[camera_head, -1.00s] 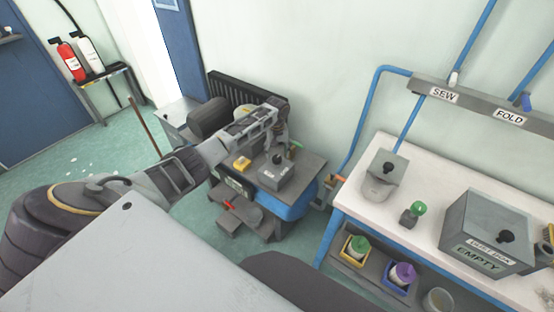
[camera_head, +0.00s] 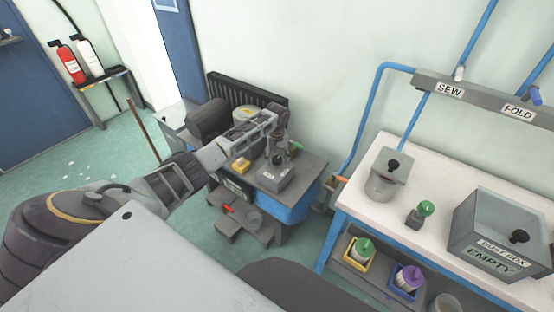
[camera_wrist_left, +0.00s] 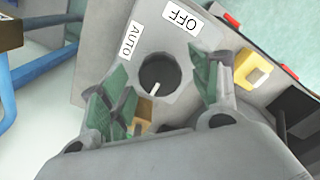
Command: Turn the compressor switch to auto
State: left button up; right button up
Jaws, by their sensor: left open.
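The grey compressor switch box (camera_head: 276,180) sits on the compressor's top in the head view. In the left wrist view the box face (camera_wrist_left: 100,75) carries a dark round knob (camera_wrist_left: 158,72) with a short white mark at its lower edge. An AUTO label (camera_wrist_left: 130,41) lies to the knob's upper left and an OFF label (camera_wrist_left: 182,17) above it to the right. My left gripper (camera_head: 276,156) is over the box; its green-padded fingers (camera_wrist_left: 163,88) are open, one on each side of the knob. I cannot tell whether they touch it. My right gripper is out of view.
A yellow block (camera_head: 240,165) sits beside the box, also seen in the wrist view (camera_wrist_left: 254,74). The blue compressor tank (camera_head: 294,210) is below. A white workbench (camera_head: 345,203) with a dust box (camera_head: 490,232) stands to the right. A radiator (camera_head: 250,95) is behind.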

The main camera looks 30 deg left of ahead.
pick_arm(q)
jog(key=shift+c, duration=0.4)
jog(key=c, duration=1)
jog(key=shift+o, duration=0.2)
